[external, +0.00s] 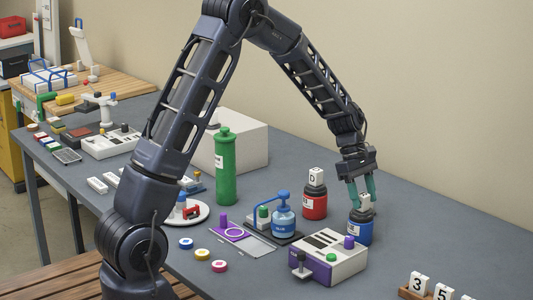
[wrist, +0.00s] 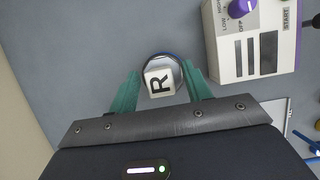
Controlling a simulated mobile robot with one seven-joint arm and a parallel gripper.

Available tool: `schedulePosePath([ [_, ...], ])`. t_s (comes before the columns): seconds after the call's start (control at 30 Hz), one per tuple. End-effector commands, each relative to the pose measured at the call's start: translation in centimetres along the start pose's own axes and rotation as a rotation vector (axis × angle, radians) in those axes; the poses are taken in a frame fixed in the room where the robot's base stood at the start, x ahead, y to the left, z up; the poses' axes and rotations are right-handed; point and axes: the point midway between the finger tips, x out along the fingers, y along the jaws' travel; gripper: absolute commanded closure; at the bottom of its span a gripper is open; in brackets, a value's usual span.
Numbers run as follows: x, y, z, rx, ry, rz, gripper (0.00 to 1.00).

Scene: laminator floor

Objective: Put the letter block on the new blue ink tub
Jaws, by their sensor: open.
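A white letter block (external: 366,201) sits on top of the blue ink tub (external: 359,231). In the wrist view the block shows a black R (wrist: 159,82), turned sideways, and the tub's round rim (wrist: 163,59) shows behind it. My gripper (external: 363,192) is just above the tub, pointing down. Its two green fingers (wrist: 160,90) stand open on either side of the block, with a gap visible on each side. Most of the tub is hidden under the block in the wrist view.
A red tub (external: 314,205) carries a block marked D (external: 316,178) to the left. A white and purple machine (external: 325,257) stands close in front. A blue pump bottle (external: 284,222) and a green cylinder (external: 225,168) are farther left. Numbered blocks (external: 420,283) stand at front right.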

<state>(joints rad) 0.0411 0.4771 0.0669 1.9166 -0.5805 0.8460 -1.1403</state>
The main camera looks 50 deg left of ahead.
Motion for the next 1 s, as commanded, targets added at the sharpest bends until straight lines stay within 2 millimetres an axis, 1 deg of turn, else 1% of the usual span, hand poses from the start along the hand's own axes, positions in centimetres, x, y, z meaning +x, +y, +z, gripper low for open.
schedulePosePath([
  [0.17,-2.2,0.1,0.0,0.001,0.0,0.004,0.51],
  [0.4,-6.9,0.1,0.0,0.0,0.0,0.003,0.51],
  [0.6,-10.1,0.1,0.0,0.001,0.0,0.003,0.51],
  [0.7,-11.1,0.0,0.0,0.0,0.0,0.002,0.51],
  [0.87,-12.1,-0.2,0.1,0.006,0.001,0.002,0.51],
  [0.97,-13.1,-1.0,0.5,0.041,0.008,0.009,0.51],
  [1.0,-13.8,-1.6,0.7,0.068,0.013,0.014,0.51],
])
